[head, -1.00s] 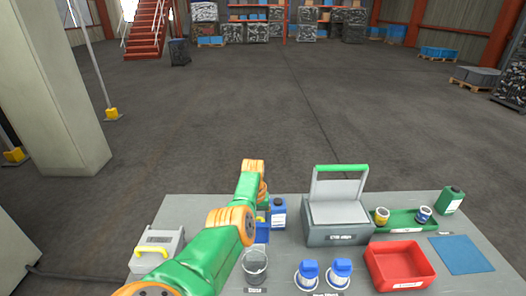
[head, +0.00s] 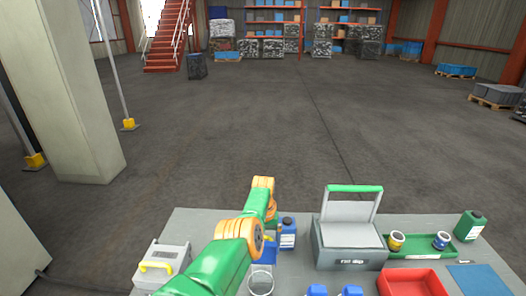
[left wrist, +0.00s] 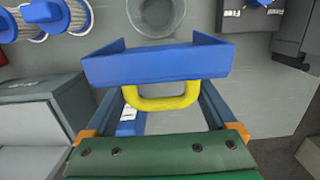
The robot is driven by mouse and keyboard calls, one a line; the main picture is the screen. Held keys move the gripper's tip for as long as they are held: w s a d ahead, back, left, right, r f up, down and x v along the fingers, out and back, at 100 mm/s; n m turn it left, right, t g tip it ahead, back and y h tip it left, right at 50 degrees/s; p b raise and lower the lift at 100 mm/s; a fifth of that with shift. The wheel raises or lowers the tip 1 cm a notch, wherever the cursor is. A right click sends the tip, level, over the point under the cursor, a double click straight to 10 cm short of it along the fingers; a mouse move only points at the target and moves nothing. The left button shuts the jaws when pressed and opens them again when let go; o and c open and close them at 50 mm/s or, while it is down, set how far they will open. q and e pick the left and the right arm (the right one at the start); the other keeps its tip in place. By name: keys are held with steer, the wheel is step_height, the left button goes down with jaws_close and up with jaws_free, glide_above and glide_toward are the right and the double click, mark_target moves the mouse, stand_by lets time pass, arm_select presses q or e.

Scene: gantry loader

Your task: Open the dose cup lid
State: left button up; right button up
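A blue piece with a yellow loop handle (left wrist: 165,100) fills the middle of the left wrist view. In the head view it is partly hidden by my left arm (head: 268,250). My left gripper (left wrist: 158,115) has its fingers wide apart, one on each side of the yellow handle, with no visible contact. The fingertips are hidden behind the blue piece. A clear cup (head: 261,284) stands nearer on the table; its rim also shows in the left wrist view (left wrist: 155,12). I cannot tell from the labels which part is the dose cup lid. My right gripper is out of view.
Two blue-capped containers (head: 317,291) stand at the front edge. A grey box (head: 348,258) with a raised green-handled lid, a blue bottle (head: 288,234), a green tray (head: 420,247), a red bin (head: 412,283) and a grey case (head: 165,267) crowd the table (head: 205,222).

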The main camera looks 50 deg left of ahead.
arm_select(q)
steer(key=r, duration=0.3)
steer(key=r+p, duration=0.1)
steer(key=r, duration=0.3)
steer(key=shift+w+a, duration=0.2)
